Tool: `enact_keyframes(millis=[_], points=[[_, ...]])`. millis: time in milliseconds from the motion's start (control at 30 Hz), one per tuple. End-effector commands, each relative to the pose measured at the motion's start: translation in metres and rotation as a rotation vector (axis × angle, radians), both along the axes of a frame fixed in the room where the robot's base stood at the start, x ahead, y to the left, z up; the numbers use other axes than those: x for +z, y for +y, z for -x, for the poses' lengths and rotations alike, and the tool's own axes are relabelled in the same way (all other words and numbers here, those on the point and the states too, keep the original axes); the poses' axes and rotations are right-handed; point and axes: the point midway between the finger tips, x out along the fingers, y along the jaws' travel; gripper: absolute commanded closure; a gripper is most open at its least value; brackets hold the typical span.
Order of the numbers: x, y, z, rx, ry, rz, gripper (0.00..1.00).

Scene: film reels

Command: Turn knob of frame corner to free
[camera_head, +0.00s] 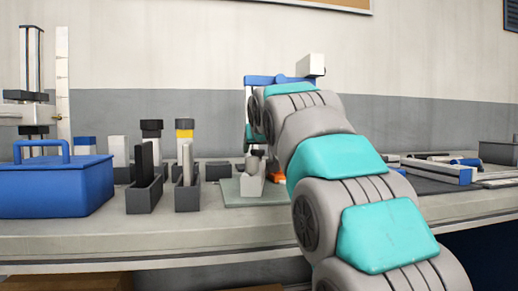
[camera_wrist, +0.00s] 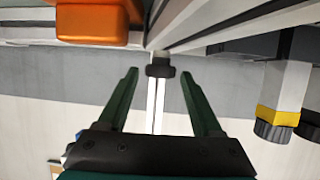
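In the wrist view my gripper (camera_wrist: 159,74) has its two dark green fingers spread apart. A small black knob-like piece (camera_wrist: 160,70) shows between the fingertips, with visible gaps on both sides. It sits where light and dark frame bars (camera_wrist: 215,22) come together, and a narrow pale bar (camera_wrist: 155,105) runs from it towards the palm. I cannot tell the knob's turn position. An orange block (camera_wrist: 95,24) lies beyond the left finger. In the head view my arm hides the gripper and the knob; a bit of orange (camera_head: 277,175) shows beside the arm.
On the bench (camera_head: 150,233) stand a blue lidded box (camera_head: 55,192), dark holders (camera_head: 144,197) and several capped containers (camera_head: 118,150). A green-grey mat (camera_head: 238,200) carries a light block (camera_head: 251,186). A yellow-banded container (camera_wrist: 280,95) is right of the fingers. Long frame parts (camera_head: 430,170) lie at right.

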Motion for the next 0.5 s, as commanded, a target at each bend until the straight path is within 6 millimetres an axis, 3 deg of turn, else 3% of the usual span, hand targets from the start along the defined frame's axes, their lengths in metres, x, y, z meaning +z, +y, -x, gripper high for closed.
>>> enact_keyframes(millis=[67,500], points=[[0.0000,-0.0001,0.0000,0.000,0.000,0.000,0.43],[0.0001,-0.0001,0.0002,0.000,0.000,0.000,0.93]])
